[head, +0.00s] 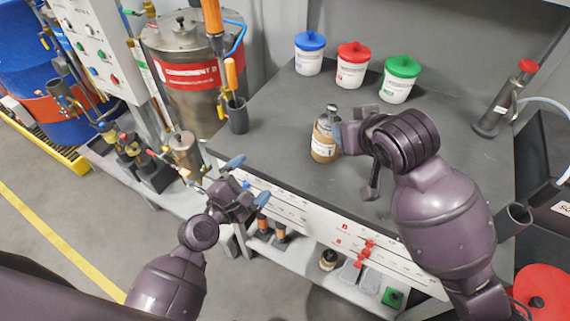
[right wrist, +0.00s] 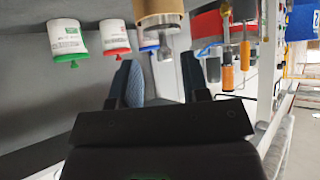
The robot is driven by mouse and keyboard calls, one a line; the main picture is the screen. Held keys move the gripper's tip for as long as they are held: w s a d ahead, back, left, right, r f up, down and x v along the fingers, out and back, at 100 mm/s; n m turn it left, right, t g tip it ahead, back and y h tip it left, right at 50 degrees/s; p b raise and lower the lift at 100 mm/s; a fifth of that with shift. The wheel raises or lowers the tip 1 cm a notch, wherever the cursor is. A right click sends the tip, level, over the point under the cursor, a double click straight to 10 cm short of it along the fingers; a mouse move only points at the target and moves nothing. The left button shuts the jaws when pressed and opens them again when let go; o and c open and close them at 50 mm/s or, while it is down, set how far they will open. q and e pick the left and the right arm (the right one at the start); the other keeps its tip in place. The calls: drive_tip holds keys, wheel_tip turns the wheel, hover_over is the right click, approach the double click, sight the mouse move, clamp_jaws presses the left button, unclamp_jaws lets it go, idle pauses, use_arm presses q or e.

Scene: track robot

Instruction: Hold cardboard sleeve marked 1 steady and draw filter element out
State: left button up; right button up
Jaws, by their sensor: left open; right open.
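A brown cardboard sleeve (head: 323,148) with a white label stands upright on the dark bench top; the mark on the label is too small to read. A grey metal filter element (head: 332,112) sticks out of its top. In the right wrist view the sleeve (right wrist: 158,10) appears upside down, with the metal end (right wrist: 163,48) below it. My right gripper (head: 340,130) is open close beside the sleeve's right side; whether it touches is unclear. Its spread fingers (right wrist: 160,78) show in the wrist view. My left gripper (head: 249,181) is open and empty by the bench's front edge.
Tubs with blue (head: 309,53), red (head: 352,65) and green (head: 401,79) lids stand at the back. A dark cup with an orange-handled tool (head: 237,115) is at the left corner. A metal cylinder (head: 497,108) stands right. The bench top behind the sleeve is clear.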

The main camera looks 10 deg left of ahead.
sight(317, 145)
use_arm(q)
drive_tip(key=w+d+r+n+h, duration=0.1)
drive_tip(key=d+n, duration=0.1)
drive_tip(key=w+d+r+n+h, duration=0.1)
drive_tip(key=d+n, duration=0.1)
drive_tip(key=w+d+r+n+g+h, duration=0.1)
drive_tip(key=d+h, duration=0.1)
drive_tip(key=shift+r+n, duration=0.1)
drive_tip(key=shift+n, duration=0.3)
drive_tip(key=shift+w+d+n+g+h, duration=0.15)
drive_tip(key=shift+d+n+g+h, duration=0.25)
drive_tip(key=shift+d, duration=0.35)
drive_tip(key=x, duration=1)
drive_tip(key=shift+w+d, duration=0.2)
drive_tip(key=shift+d, duration=0.1)
drive_tip(key=c, duration=1.1)
